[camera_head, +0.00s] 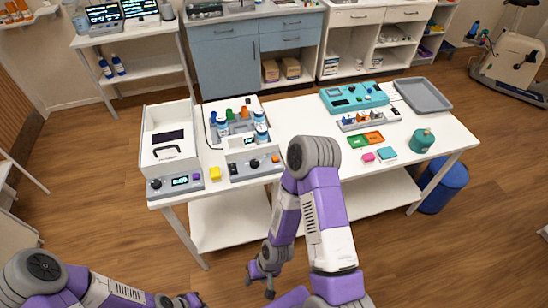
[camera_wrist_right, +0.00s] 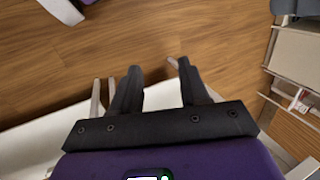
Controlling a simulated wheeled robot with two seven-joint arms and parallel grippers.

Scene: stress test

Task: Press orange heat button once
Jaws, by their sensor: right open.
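A grey control unit (camera_head: 253,165) with a black knob sits at the front of the white table, left of centre. A small orange spot on its right side looks like the orange button (camera_head: 275,158); its label is too small to read. My right gripper (camera_head: 260,283) hangs below and in front of the table, well away from this unit. In the wrist view the right gripper (camera_wrist_right: 158,68) is open and empty, with floor beyond its fingers. My left gripper (camera_head: 190,301) shows only partly at the bottom edge, and its fingers are unclear.
A teal device (camera_head: 353,97) and a grey tray (camera_head: 423,95) are at the right. My right arm's raised elbow overlaps the table's front.

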